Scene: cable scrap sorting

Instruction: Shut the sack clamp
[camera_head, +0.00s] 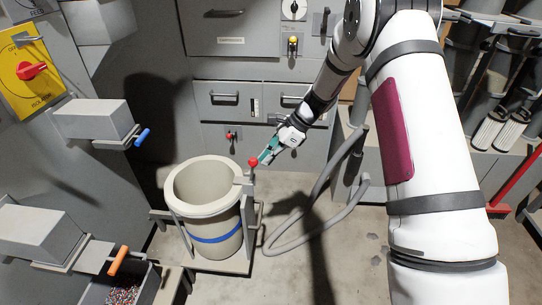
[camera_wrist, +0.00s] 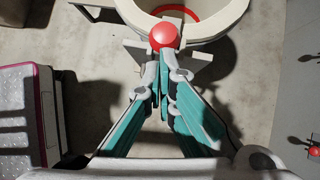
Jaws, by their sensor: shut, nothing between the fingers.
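The sack clamp is a pale ring (camera_head: 202,185) around the top of a beige sack (camera_head: 217,240) with a blue band. Its lever ends in a red ball knob (camera_head: 253,162) at the ring's right side. My gripper (camera_head: 264,160) is beside the knob, just to its right. In the wrist view the red knob (camera_wrist: 163,36) is right at the tips of my teal fingers (camera_wrist: 164,62), which are together with nothing between them. I cannot tell whether the tips touch the knob. The ring (camera_wrist: 222,35) shows behind the knob in the wrist view.
A grey hose (camera_head: 310,225) loops on the floor right of the sack stand. A grey cabinet (camera_head: 262,105) with drawers stands behind. Chutes with a blue handle (camera_head: 142,137) and an orange handle (camera_head: 118,260) are at left. A bin of granules (camera_head: 122,294) is at lower left.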

